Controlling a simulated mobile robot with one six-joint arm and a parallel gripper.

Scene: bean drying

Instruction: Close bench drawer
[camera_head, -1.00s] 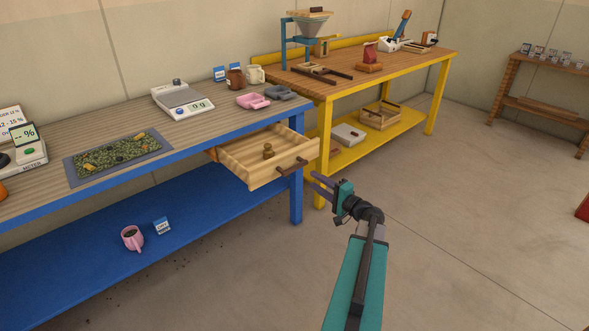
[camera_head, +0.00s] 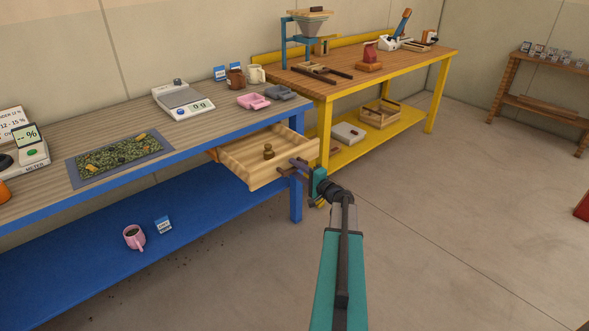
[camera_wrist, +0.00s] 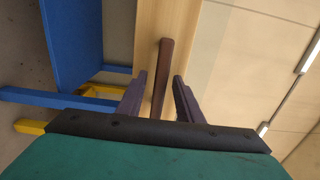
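The bench drawer (camera_head: 262,172) is pulled out from under the blue bench's worktop, with a small brass-coloured weight (camera_head: 268,152) inside. Its dark brown handle is on the front panel, mostly covered by my gripper (camera_head: 290,169) in the head view. In the wrist view the handle (camera_wrist: 162,75) stands between the two dark fingers of my gripper (camera_wrist: 157,90), with a gap visible on each side. The fingers are open around the handle, and the light wood drawer front (camera_wrist: 153,30) lies just beyond them.
The blue bench (camera_head: 60,225) carries a scale (camera_head: 183,100), a bean mat (camera_head: 78,172) and pink and grey trays. A pink mug (camera_head: 134,238) stands on its lower shelf. The yellow bench (camera_head: 430,65) is close behind on the right.

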